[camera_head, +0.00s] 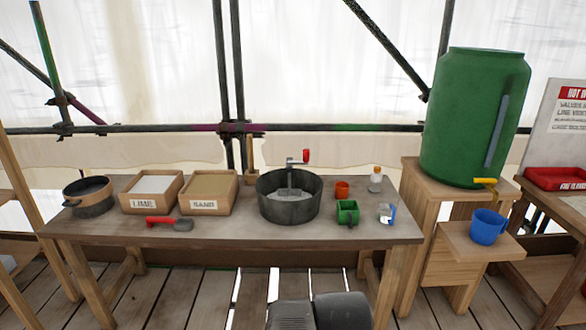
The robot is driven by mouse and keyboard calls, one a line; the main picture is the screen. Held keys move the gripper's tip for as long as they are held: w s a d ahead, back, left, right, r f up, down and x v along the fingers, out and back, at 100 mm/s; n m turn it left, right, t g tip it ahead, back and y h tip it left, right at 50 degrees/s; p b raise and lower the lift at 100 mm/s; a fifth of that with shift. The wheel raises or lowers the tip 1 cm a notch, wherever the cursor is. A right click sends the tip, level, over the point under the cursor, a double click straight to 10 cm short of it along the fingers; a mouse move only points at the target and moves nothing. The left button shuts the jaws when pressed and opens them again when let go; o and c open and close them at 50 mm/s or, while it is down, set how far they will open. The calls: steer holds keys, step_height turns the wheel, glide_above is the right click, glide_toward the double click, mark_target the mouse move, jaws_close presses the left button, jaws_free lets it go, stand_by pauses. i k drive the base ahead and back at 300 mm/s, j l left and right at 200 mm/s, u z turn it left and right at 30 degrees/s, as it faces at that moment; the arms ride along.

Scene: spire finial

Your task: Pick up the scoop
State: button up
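The scoop (170,223) lies flat near the front edge of the wooden bench (235,228), in front of the gap between the lime and sand boxes. It has a red handle pointing left and a grey end at the right. Nothing is touching it from above. Dark grey parts of my own body show at the bottom centre, below the bench edge. My gripper is not in view.
Behind the scoop stand the LIME box (151,205) and the SAND box (206,207). A dark pot (90,205) is at the left. A grey mixing tub (289,207) with a red-handled tool stands right.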

mark_target(181, 223)
steer(key=i+j+u, duration=0.2)
steer(key=u, duration=0.25)
steer(key=i+u, duration=0.9)
steer(key=i+l+u, duration=0.1)
steer(key=i+u, duration=0.15)
steer(key=u, duration=0.2)
steer(key=i+l+u, duration=0.25)
steer(key=u, duration=0.2)
steer(key=i, duration=0.05)
